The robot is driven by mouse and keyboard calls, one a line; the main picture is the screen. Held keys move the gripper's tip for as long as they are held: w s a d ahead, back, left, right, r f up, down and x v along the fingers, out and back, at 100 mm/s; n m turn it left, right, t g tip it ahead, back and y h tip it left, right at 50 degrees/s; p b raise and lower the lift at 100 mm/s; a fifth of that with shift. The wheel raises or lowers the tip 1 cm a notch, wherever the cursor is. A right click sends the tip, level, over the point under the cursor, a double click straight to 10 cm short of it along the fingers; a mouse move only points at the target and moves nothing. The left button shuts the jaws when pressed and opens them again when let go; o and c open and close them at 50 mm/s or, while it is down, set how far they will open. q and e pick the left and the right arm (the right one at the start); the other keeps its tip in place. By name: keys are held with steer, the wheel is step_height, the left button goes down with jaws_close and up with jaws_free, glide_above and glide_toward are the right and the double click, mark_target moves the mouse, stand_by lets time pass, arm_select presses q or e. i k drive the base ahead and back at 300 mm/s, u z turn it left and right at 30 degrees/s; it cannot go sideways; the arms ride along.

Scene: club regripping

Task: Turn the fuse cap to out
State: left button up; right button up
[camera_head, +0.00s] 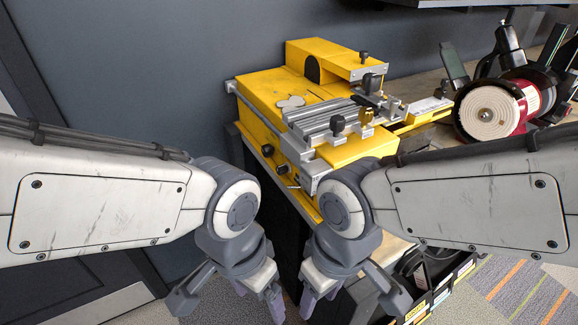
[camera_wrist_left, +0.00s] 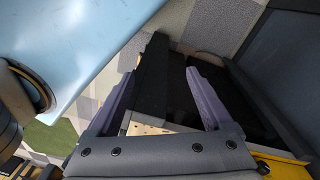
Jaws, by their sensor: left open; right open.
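The yellow key-cutting-type machine (camera_head: 262,92) stands on the bench ahead of me. On its front side sit small dark round knobs, an upper one (camera_head: 267,150) and a lower one (camera_head: 281,169); I cannot tell which is the fuse cap, and no lettering is readable. My left gripper (camera_head: 260,296) hangs low in front of the bench, below and apart from the knobs. The left wrist view shows its two purple fingers (camera_wrist_left: 160,80) spread, with nothing held. My right gripper (camera_head: 320,297) hangs beside it, open, pointing down and partly hidden by its wrist.
A dark bin with labels (camera_head: 440,298) stands low at right. The wall (camera_head: 150,60) is close behind the machine. Carpet floor (camera_head: 515,290) is open at lower right.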

mark_target(283, 169)
steer(key=z, duration=0.45)
steer(key=k, duration=1.1)
steer(key=u, duration=0.7)
steer(key=i, duration=0.95)
steer(key=u, duration=0.6)
